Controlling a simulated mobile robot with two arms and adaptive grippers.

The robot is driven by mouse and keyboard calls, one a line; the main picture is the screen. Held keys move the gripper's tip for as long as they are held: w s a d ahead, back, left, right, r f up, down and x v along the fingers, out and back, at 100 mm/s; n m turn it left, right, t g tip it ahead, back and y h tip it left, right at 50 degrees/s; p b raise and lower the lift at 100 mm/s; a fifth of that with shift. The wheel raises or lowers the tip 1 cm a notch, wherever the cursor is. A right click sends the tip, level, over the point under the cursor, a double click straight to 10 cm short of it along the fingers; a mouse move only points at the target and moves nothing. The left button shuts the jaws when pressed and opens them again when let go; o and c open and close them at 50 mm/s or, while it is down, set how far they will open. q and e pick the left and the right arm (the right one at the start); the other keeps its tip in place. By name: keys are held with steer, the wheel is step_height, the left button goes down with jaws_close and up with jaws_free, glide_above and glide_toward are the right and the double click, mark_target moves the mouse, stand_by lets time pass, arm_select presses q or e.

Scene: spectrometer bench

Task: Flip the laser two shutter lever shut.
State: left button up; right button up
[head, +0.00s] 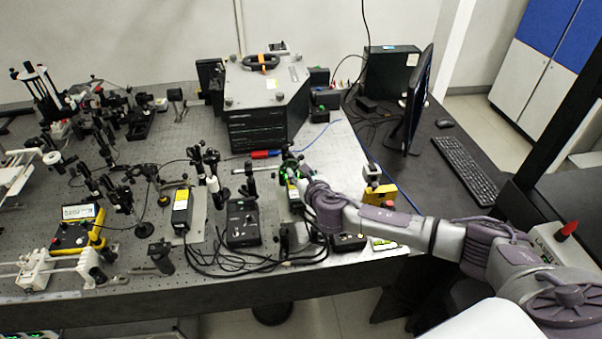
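My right arm reaches in from the right across the bench, and its gripper (290,164) is over a yellow-and-black laser box (294,190) right of the bench's middle. The gripper is small and dark against the box, so I cannot tell whether it is open or touching anything. The arm's wrist hides part of this box. A similar yellow-and-black laser box (181,208) stands further left. No shutter lever can be made out on either box, and I cannot read which is laser two. My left gripper is not in view.
A large grey-topped black instrument (262,100) stands behind the gripper. A black controller (241,222) with cables sits to its left. Optical mounts crowd the bench's left side. A monitor (416,98) and keyboard (464,171) stand on the right. A red-tipped part (568,230) is at far right.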

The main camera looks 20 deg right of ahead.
steer(key=shift+s, duration=0.1)
steer(key=v, duration=1.2)
